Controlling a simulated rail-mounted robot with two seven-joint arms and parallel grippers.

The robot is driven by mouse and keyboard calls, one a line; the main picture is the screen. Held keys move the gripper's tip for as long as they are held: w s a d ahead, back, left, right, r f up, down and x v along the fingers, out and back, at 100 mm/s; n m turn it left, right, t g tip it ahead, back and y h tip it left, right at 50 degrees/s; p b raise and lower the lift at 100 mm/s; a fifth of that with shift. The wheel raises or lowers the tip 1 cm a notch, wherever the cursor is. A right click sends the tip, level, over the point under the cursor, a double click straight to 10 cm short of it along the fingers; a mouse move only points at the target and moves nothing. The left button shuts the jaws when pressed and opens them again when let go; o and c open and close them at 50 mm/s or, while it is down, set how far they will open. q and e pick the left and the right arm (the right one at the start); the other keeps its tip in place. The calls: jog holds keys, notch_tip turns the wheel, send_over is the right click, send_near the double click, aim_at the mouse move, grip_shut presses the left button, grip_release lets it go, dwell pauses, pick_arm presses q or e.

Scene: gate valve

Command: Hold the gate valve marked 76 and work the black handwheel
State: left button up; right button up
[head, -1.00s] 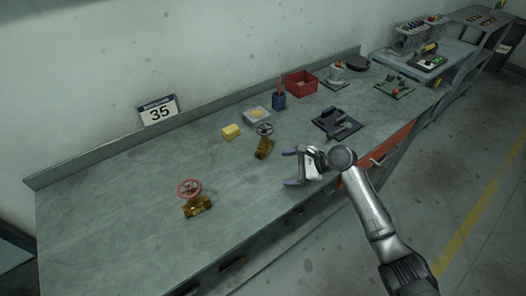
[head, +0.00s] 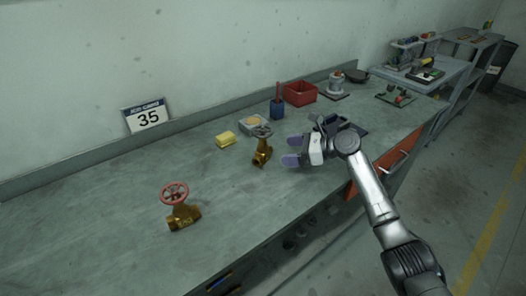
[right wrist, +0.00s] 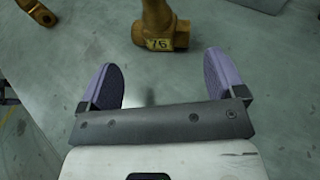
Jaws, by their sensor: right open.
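The brass gate valve with the black handwheel (head: 262,151) stands on the bench in the head view. In the right wrist view its brass body (right wrist: 160,27) carries a tag reading 76, and its handwheel is out of frame. My right gripper (head: 291,151) is open and empty, just right of this valve in the head view. In the right wrist view its two purple-padded fingers (right wrist: 167,84) are spread apart, with the valve ahead of them and not between them. My left gripper is not in view.
Another brass valve with a red handwheel (head: 180,208) stands front left on the bench (head: 100,215). A yellow block (head: 225,139), a dish (head: 253,124), a blue cup (head: 277,110) and a red bin (head: 300,93) sit behind. The bench between the two valves is clear.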

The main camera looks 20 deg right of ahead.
aim_at(269, 152)
jog(key=b+x, duration=0.1)
jog(key=b, duration=0.1)
jog(key=b+x, duration=0.1)
jog(key=x, duration=0.1)
jog(key=b+x, duration=0.1)
jog(key=b, duration=0.1)
jog(key=shift+w+a+f+b, duration=0.15)
jog(key=shift+a+f+b, duration=0.05)
jog(key=shift+f+b, duration=0.2)
jog(key=p, duration=0.1)
jog(key=w+a+p, duration=0.1)
jog(key=p, duration=0.1)
jog(key=shift+a+r, duration=0.2)
jog(key=shift+r, duration=0.05)
jog(key=shift+w+a+f+p, duration=0.3)
jog(key=shift+w+a+p, duration=0.1)
jog(key=shift+a, duration=0.1)
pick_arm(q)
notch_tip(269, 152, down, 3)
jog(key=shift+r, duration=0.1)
pick_arm(e)
jog(key=shift+w+a+f, duration=0.15)
jog(key=shift+a+f, duration=0.1)
jog(key=shift+c, duration=0.3)
